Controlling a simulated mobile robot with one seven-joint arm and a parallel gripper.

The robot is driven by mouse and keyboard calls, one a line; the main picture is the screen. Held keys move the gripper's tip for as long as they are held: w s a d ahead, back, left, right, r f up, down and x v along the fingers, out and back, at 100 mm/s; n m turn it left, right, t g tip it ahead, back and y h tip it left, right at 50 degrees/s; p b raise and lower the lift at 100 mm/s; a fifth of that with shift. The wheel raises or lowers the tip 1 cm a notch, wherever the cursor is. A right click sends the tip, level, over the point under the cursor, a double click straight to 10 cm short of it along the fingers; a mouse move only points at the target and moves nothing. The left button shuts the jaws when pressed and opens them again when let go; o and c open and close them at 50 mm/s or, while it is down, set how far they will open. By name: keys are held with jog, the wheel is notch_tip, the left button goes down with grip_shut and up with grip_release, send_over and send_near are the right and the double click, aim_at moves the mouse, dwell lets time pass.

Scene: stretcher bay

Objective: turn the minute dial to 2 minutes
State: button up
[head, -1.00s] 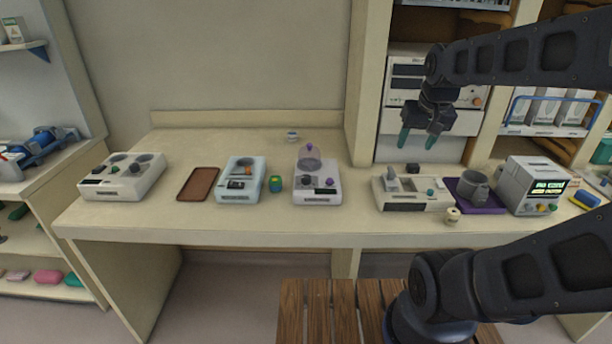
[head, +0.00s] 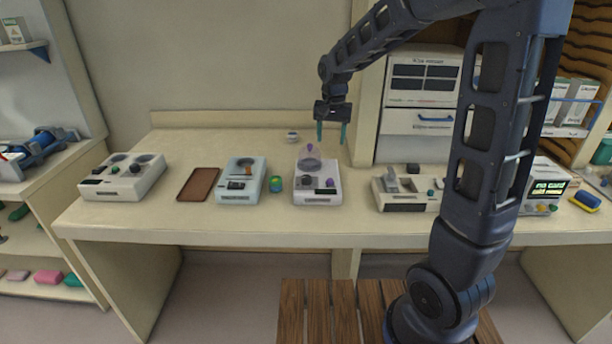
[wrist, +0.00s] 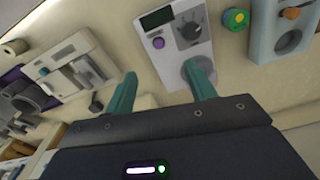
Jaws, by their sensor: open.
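The marks are too small to read, so I cannot tell the setting. My gripper (head: 331,136) is open and empty above the back right of the device, apart from the dial. Its teal fingers (wrist: 160,80) also show in the wrist view.
A pale blue device (head: 241,194) and a green-yellow round item (head: 276,184) stand to the left, beyond them a brown tray (head: 198,184) and another white device (head: 122,188). A beige device (head: 400,205) is to the right. A small cup (head: 292,136) stands at the back.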

send_near(306, 177)
jog(key=shift+g+h, duration=0.4)
jog(key=f, duration=0.9)
jog(key=shift+w+a, duration=0.1)
jog(key=shift+w, duration=0.2)
jog(key=c, duration=1)
